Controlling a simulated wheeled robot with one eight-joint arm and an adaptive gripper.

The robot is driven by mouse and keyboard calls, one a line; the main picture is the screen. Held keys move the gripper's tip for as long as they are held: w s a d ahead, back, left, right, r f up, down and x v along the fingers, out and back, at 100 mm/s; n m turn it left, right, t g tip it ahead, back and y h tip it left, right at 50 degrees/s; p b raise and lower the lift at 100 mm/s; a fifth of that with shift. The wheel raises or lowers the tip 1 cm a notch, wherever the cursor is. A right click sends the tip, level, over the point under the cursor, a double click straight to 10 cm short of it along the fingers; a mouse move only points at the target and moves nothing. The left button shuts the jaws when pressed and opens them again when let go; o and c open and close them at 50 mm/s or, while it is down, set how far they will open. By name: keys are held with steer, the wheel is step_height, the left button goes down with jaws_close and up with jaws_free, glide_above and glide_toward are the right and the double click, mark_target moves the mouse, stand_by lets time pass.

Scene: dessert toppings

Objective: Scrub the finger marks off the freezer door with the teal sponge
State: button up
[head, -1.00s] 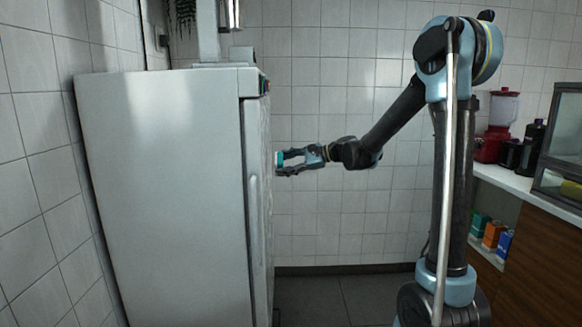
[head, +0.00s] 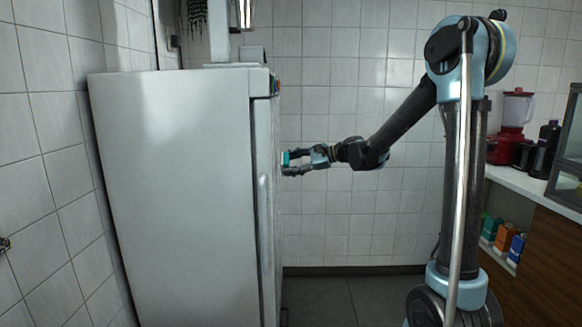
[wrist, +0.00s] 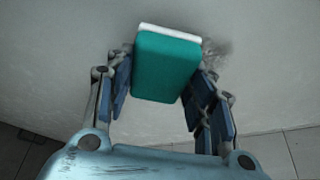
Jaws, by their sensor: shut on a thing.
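The freezer (head: 175,190) is a tall white cabinet, seen from its side in the head view. Its door (head: 268,140) faces right. My gripper (head: 287,163) is at the door's upper half, shut on the teal sponge (head: 286,157). In the wrist view my gripper (wrist: 160,88) has a finger on each side of the teal sponge (wrist: 165,68). The sponge's white layer (wrist: 170,32) faces the door surface (wrist: 50,60) and looks to be at or very near it. A dark grey smudge (wrist: 216,55) shows on the door just right of the sponge. Part of the door behind the sponge is hidden.
A counter (head: 512,178) at right holds a red blender (head: 512,125) and dark containers (head: 530,152). Cartons (head: 504,236) stand on a shelf below it. The tiled wall (head: 340,110) is behind.

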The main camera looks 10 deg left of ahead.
steer(key=shift+s+a, duration=0.2)
steer(key=shift+a, duration=0.75)
stand_by(0.3)
